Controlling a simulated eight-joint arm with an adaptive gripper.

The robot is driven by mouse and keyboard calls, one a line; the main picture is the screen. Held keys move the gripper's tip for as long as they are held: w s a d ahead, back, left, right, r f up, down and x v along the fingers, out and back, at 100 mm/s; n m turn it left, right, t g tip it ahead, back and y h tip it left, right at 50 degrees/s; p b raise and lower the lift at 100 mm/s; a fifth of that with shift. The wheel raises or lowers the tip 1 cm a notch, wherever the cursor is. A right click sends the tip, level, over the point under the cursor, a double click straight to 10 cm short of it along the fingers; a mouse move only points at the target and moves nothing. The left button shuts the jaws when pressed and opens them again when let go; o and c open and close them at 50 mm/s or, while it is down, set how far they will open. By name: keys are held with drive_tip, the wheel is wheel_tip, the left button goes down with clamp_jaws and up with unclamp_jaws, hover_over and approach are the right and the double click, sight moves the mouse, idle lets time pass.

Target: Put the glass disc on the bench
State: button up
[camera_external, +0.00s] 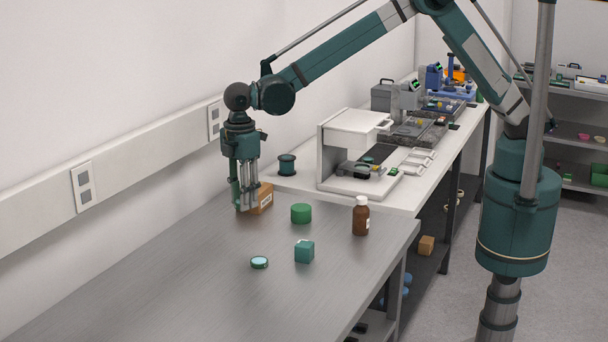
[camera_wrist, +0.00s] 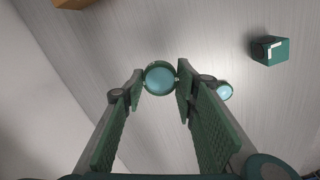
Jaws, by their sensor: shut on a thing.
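My gripper (camera_external: 246,207) points down at the back left of the steel bench (camera_external: 190,290), near the wall. In the wrist view my gripper (camera_wrist: 160,78) is shut on a round glass disc (camera_wrist: 158,80) with a blue face and a green rim, held between the fingertips. The held disc cannot be made out in the external view. A second, similar disc (camera_external: 259,262) lies flat on the bench; it also shows in the wrist view (camera_wrist: 225,92), partly hidden by the right finger. I cannot tell whether the held disc touches the bench.
A cardboard box (camera_external: 265,197) stands close beside my gripper. A green cylinder (camera_external: 301,214), a teal cube (camera_external: 304,252) and a brown bottle (camera_external: 361,217) stand farther right. A white instrument (camera_external: 355,150) is on the white counter behind. The bench's front left is clear.

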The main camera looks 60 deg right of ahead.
drive_tip(key=w+d+m, duration=0.1)
drive_tip(key=w+d, duration=0.1)
drive_tip(key=d, duration=0.3)
drive_tip(key=w+d+m+b, duration=0.1)
drive_tip(key=w+d, duration=0.1)
drive_tip(key=d, duration=0.3)
drive_tip(key=w+d+m, duration=0.1)
drive_tip(key=w+d, duration=0.1)
drive_tip(key=d, duration=0.3)
drive_tip(key=shift+f+b, duration=0.3)
drive_tip(key=w+d+m+b, duration=0.1)
drive_tip(key=d+m, duration=0.1)
drive_tip(key=d, duration=0.8)
drive_tip(key=w+d+m+b, duration=0.1)
drive_tip(key=w+d+m, duration=0.1)
drive_tip(key=d, duration=0.7)
drive_tip(key=s+d+f+m+b, duration=0.1)
drive_tip(key=s+d+m, duration=0.2)
drive_tip(key=d, duration=1.2)
drive_tip(key=s+d+f+m+b, duration=0.2)
drive_tip(key=s+d+m, duration=0.1)
drive_tip(key=d, duration=1.3)
drive_tip(key=shift+f+m, duration=0.15)
drive_tip(key=shift+m, duration=0.45)
